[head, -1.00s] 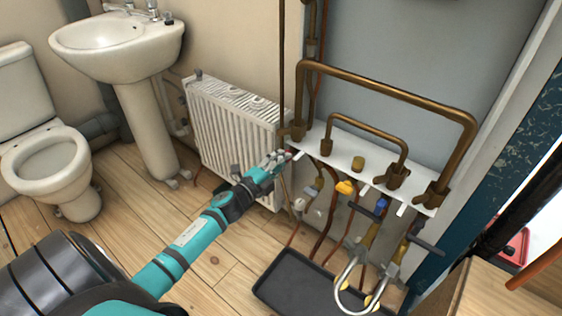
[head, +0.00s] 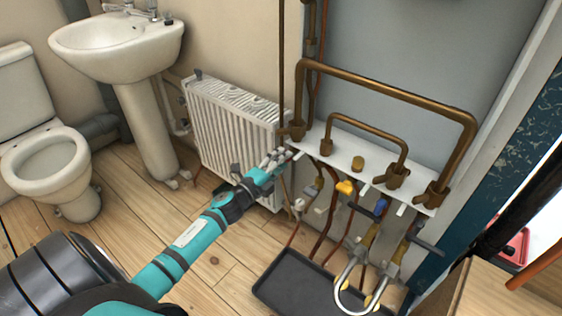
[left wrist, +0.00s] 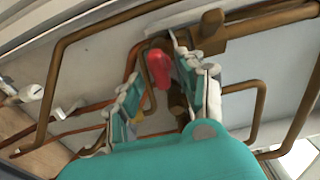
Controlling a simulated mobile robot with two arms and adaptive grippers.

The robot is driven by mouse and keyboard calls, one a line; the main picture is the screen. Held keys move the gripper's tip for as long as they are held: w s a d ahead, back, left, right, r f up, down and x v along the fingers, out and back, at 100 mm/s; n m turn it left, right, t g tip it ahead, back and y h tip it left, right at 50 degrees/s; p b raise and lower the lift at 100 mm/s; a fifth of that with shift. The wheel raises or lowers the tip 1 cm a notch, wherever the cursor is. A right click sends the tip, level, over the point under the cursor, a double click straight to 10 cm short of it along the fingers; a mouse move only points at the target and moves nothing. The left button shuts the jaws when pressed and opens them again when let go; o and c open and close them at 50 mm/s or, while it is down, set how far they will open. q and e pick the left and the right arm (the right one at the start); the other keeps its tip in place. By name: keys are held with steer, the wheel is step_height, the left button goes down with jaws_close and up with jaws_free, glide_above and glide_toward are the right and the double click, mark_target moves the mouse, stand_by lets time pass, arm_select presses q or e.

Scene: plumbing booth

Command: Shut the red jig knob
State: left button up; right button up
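The red knob (left wrist: 158,68) shows in the left wrist view, between and just beyond my left fingertips. My left gripper (left wrist: 157,64) is open, with one teal finger on each side of the knob. I cannot tell whether either finger touches it. In the head view my left gripper (head: 278,160) reaches to the left end of the white jig shelf (head: 338,155), and its fingers hide the knob there. My right gripper is in neither view.
Brown copper pipe loops (head: 390,92) rise above the shelf. Valves with yellow (head: 344,187) and blue (head: 381,206) knobs hang below it, over a black tray (head: 290,283). A white radiator (head: 235,125) stands close behind my left gripper. Open wooden floor lies left.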

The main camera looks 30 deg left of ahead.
arm_select(q)
steer(key=s+a, duration=0.1)
steer(key=s, duration=1.1)
stand_by(0.5)
